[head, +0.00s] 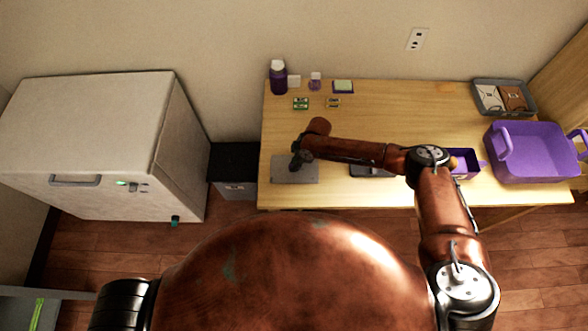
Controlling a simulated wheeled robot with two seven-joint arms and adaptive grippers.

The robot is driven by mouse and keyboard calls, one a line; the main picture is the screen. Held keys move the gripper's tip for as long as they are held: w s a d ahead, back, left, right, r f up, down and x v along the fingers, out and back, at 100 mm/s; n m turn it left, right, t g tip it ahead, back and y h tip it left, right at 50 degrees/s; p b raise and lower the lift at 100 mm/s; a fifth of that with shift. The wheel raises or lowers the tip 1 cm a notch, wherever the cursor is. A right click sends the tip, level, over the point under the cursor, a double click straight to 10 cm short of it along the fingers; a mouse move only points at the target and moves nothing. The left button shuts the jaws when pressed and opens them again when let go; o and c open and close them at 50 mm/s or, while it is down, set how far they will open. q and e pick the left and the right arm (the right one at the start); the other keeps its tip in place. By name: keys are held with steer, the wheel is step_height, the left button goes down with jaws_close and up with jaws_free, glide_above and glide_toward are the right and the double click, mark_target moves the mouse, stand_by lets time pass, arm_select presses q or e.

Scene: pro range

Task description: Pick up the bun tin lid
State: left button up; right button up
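A flat grey rectangular piece (290,175) lies on the table near its front left corner. It may be the bun tin lid, but I cannot tell for sure. A second dark grey flat thing (370,172) lies to its right, partly hidden behind my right forearm. My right gripper (299,161) points down over the upper part of the first grey piece. It is small and dark, so I cannot see its finger gap or whether it touches the piece. My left gripper is not in view.
The wooden table (390,110) has free room at its middle and back. A purple bottle (278,78) and small packs stand back left. A purple basket (537,152) and a grey tray (503,110) are at right. A dark bin (235,165) and white chest (95,130) stand left.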

jaws_close()
steer(key=shift+r+p, duration=3.3)
steer(key=shift+r, duration=0.75)
